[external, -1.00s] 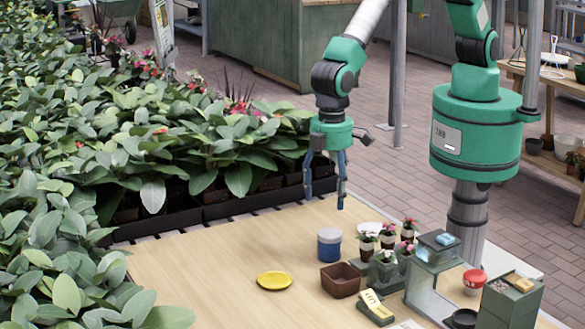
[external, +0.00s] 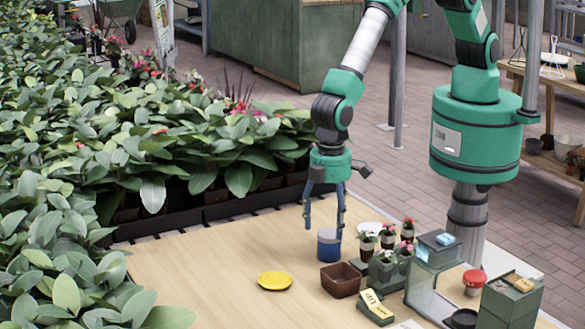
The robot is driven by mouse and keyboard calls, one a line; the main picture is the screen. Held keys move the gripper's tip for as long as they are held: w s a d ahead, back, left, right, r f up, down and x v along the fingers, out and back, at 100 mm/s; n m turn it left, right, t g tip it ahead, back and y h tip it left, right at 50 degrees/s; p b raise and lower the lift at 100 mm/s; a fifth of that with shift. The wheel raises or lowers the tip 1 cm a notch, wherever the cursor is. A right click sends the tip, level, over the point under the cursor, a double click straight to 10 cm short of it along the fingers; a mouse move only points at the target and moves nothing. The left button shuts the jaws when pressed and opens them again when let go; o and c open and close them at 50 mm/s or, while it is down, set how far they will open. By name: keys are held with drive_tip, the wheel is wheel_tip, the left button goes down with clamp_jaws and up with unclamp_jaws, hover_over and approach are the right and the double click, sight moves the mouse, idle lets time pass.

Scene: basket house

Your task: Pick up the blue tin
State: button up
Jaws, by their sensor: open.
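The blue tin (external: 327,249) stands upright on the wooden table, left of the small potted plants. It is a short blue cylinder with a pale band near the top. My gripper (external: 323,230) points down over it with its two blue fingers spread. The right finger overlaps the tin's right edge in the picture and the left finger hangs to its left. The fingertips are around the height of the tin's top. I cannot tell whether either finger touches it.
The table's left part is clear.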

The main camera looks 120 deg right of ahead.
sight(329, 233)
drive_tip(key=shift+f, duration=0.2)
drive_tip(key=shift+f, duration=0.15)
drive_tip(key=shift+d+f+b, duration=0.1)
drive_tip(key=shift+f+b, duration=0.2)
drive_tip(key=shift+f, duration=2.2)
drive_tip(key=c, duration=1.3)
